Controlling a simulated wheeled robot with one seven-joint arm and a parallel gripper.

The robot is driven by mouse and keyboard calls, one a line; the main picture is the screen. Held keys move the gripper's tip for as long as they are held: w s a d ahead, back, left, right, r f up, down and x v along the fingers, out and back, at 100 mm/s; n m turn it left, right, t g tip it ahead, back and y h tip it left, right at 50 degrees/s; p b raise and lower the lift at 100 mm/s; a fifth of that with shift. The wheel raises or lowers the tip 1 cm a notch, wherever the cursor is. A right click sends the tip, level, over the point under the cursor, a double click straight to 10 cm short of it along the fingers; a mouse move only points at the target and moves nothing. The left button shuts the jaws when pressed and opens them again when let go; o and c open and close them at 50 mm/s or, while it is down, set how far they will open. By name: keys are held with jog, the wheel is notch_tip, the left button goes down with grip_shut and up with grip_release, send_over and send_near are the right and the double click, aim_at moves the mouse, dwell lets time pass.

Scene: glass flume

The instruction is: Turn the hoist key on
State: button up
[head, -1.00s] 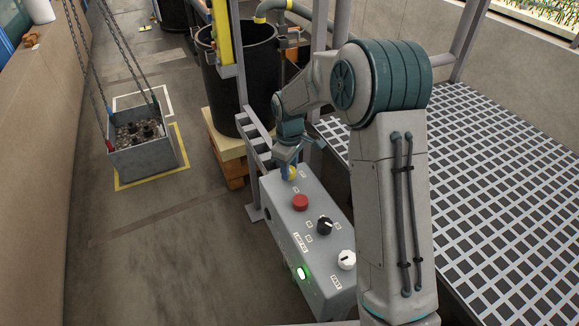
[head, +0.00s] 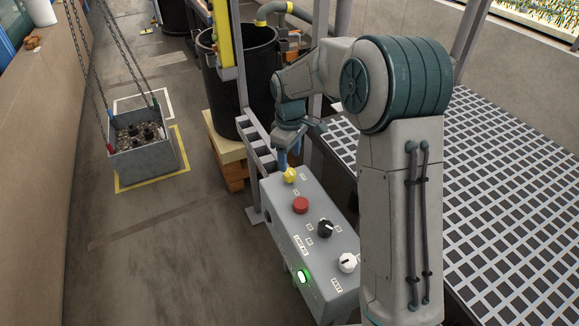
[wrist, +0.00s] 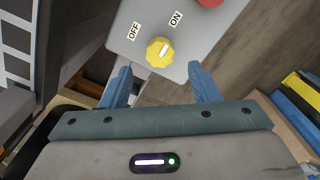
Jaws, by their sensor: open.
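The hoist key is a yellow ridged knob (head: 290,175) at the far end of the grey control box (head: 318,262). In the wrist view, the yellow knob (wrist: 160,51) sits between an OFF label (wrist: 134,31) and an ON label (wrist: 176,18). Its white pointer line slants up and right, toward the ON side. My gripper (wrist: 160,69) is open, with its two blue fingers apart and empty. The knob lies just beyond the fingertips, clear of them. In the head view, my gripper (head: 287,160) hovers just above the knob.
A black barrel (head: 238,80) stands behind, a chain-hung bin (head: 145,158) at left.

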aim_at(290, 172)
notch_tip(290, 172, up, 8)
jog(key=shift+r, duration=0.15)
dwell(0.3)
jog(key=s+d+r+m+t, duration=0.1)
jog(key=s+d+r+m, duration=0.2)
jog(key=s, duration=0.4)
jog(key=s+d+r+m+t, duration=0.1)
jog(key=s+d+m, duration=0.2)
jog(key=s+d, duration=0.35)
jog(key=s+d+f+m+t, duration=0.1)
jog(key=s+m, duration=0.4)
jog(key=s, duration=0.9)
notch_tip(290, 172, down, 2)
jog(key=shift+d+f+m, duration=0.1)
jog(key=shift+d+m, duration=0.2)
jog(key=shift+d, duration=0.25)
